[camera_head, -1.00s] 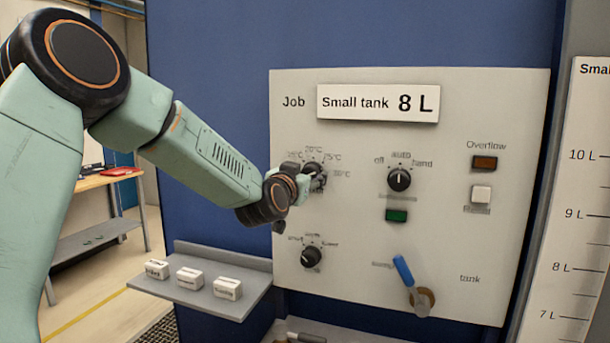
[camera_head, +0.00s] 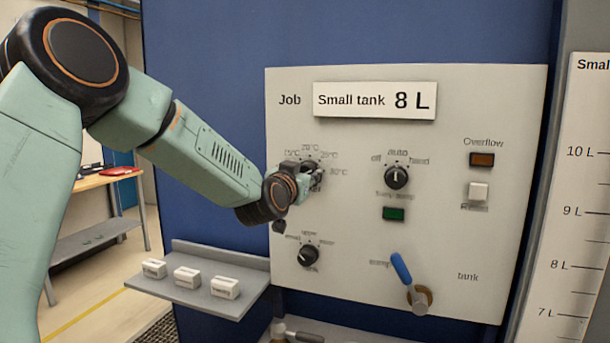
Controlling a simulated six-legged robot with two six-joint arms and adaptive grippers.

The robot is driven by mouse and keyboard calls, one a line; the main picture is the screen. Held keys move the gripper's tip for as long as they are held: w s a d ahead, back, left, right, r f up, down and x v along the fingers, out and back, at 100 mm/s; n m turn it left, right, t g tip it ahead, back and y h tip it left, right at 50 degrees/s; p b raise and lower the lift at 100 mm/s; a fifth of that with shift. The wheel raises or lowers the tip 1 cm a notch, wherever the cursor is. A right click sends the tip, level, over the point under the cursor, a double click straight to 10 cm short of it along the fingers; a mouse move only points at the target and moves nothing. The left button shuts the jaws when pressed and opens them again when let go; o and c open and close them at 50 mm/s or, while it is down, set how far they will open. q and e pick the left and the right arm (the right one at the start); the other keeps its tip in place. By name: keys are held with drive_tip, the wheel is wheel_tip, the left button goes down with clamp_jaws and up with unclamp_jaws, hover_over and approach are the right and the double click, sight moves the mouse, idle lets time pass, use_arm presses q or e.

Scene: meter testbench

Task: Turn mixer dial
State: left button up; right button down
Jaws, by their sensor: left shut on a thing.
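The mixer dial is the upper left dial on the light panel (camera_head: 440,240), with temperature marks around it, among them 20°C and 30°C. My left gripper (camera_head: 314,178) is at this dial and shut on it. The gripper and wrist hide most of the dial, so its pointer cannot be read. My right gripper is not in view.
The panel also bears an off-auto-hand dial (camera_head: 397,177), a lower dial (camera_head: 308,255), a green button (camera_head: 393,214), a blue-handled lever (camera_head: 402,270), an amber lamp (camera_head: 482,160) and a white button (camera_head: 478,191). A grey shelf (camera_head: 232,301) with white blocks juts out below my left arm.

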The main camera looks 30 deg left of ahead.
use_arm(q)
drive_tip(key=shift+r, duration=0.2)
drive_tip(key=n+b, duration=0.3)
drive_tip(key=n, duration=0.3)
drive_tip(key=shift+n+b, duration=0.35)
drive_tip(key=shift+n, duration=0.05)
drive_tip(key=n+b, duration=0.2)
drive_tip(key=n, duration=0.2)
drive_tip(key=shift+r, duration=0.1)
drive_tip(key=shift+r+n+b, duration=0.1)
drive_tip(key=shift+n+b, duration=0.55)
drive_tip(key=shift+n, duration=0.25)
drive_tip(key=o, duration=0.8)
drive_tip(key=shift+c, duration=0.2)
drive_tip(key=o, duration=0.4)
drive_tip(key=shift+f, duration=0.2)
